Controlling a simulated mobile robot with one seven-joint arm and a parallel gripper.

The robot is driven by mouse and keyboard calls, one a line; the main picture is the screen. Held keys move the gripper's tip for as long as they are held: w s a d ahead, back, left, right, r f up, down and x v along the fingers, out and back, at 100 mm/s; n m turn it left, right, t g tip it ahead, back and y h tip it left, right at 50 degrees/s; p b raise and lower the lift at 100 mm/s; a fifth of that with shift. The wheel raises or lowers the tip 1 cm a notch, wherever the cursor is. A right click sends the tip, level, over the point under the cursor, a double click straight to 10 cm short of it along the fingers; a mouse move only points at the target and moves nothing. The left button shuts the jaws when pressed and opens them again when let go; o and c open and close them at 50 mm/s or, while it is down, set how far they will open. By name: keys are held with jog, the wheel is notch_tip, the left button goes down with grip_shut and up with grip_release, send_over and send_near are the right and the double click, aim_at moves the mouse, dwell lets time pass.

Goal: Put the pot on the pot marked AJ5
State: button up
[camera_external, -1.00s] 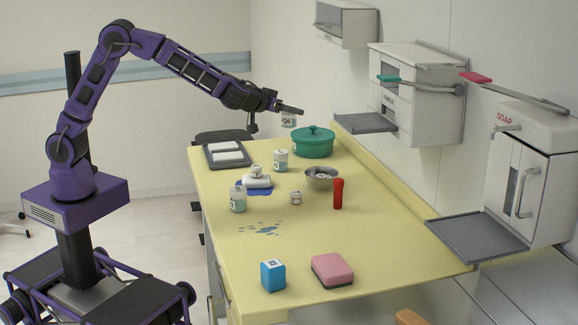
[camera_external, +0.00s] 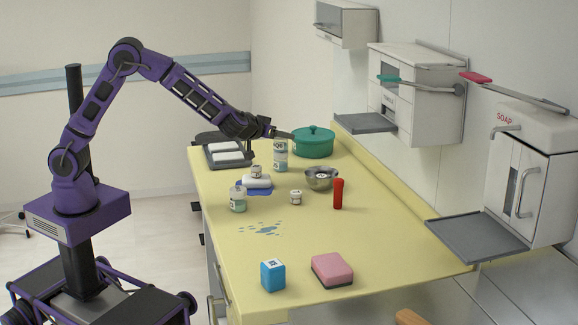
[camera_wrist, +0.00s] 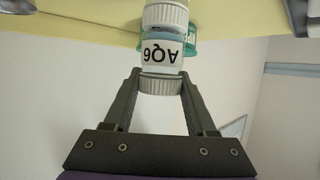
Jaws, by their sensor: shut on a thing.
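My gripper (camera_external: 287,135) is shut on a white-lidded pot labelled AQ6 (camera_wrist: 163,55), holding it by the lid. In the external view this held pot (camera_external: 281,147) is upright, directly above a standing pot (camera_external: 281,165) on the yellow table. The two look stacked or nearly touching; I cannot tell if they are in contact. The standing pot's white ridged lid (camera_wrist: 166,15) shows just beyond the held pot's base in the wrist view. Its label is not readable. Another pot (camera_external: 238,200) stands nearer, with smaller jars (camera_external: 296,197) and (camera_external: 257,171); their labels are unreadable.
A green lidded casserole (camera_external: 313,143) stands close behind right. A blue box (camera_external: 273,276) and pink sponge (camera_external: 332,269) are at the front. Blue spots (camera_external: 265,229) mark the table.

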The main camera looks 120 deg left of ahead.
jog(key=shift+f, duration=0.15)
jog(key=o, duration=1.4)
jog(key=shift+r, duration=0.25)
jog(key=p+v, duration=0.2)
jog(key=v, duration=1)
